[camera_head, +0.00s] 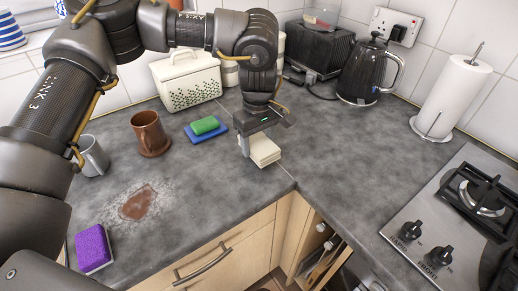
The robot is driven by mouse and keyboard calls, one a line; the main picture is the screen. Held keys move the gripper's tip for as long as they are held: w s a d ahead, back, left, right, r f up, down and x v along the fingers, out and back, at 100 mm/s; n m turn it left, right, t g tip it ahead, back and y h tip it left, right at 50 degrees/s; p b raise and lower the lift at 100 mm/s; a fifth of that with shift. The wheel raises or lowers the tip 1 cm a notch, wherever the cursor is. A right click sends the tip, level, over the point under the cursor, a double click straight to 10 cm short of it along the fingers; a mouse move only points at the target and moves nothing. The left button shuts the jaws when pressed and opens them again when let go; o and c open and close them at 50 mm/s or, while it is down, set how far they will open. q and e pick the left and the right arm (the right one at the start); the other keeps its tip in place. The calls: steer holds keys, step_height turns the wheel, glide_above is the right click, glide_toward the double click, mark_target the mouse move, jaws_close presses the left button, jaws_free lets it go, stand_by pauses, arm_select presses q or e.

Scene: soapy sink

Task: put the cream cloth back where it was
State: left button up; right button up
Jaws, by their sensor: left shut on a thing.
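The cream cloth (264,151) is a folded, pale block near the inner corner of the grey worktop. My left gripper (258,137) comes down from above and is shut on it. The cloth is at or just above the worktop; I cannot tell if it touches. The gripper hides part of its top and left side. My right gripper is not in view.
A green sponge (205,125) lies on a blue one (207,134). A brown mug (151,134), grey mug (93,156), purple sponge (93,249) and brown stain (138,204) are left. A kettle (367,72), paper roll (451,95) and hob (462,215) are right. Worktop between is clear.

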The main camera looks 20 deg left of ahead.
mark_target(258, 151)
arm_select(q)
steer(key=shift+w+f, duration=0.2)
steer(key=shift+f, duration=0.15)
step_height(258, 151, down, 3)
steer(key=shift+w+a+f+p, duration=0.15)
steer(key=shift+p, duration=0.15)
steer(key=shift+f, duration=0.1)
steer(key=o, duration=0.9)
steer(key=shift+o, duration=0.2)
